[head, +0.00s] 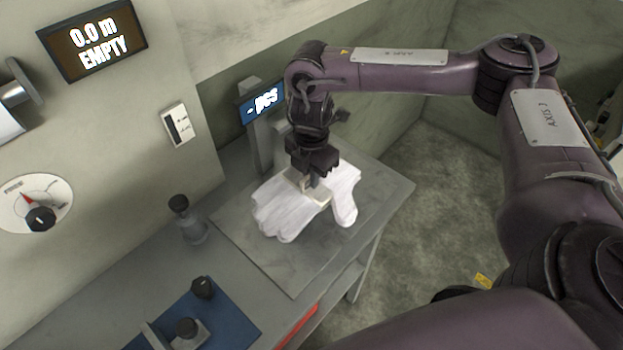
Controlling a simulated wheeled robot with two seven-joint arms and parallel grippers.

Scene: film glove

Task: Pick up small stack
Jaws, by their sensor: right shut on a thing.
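A small stack of white gloves (282,212) lies at the far right of the grey bench, on a flat grey plate (285,265). My right gripper (308,186) reaches down onto the stack from above. It is shut on the stack, with pale pads pressed against the white material. The fingertips are partly hidden by the gripper body. One glove end (345,210) hangs to the right of the gripper. My left gripper is not in view.
A small display reading "- pcs" (263,103) stands on a post behind the plate. A dark-capped grey object (190,222) stands left of the plate. A blue panel with black knobs (232,330) is at the front. A wall display (93,40) reads "0.0 m EMPTY". Open floor (440,190) lies right of the bench.

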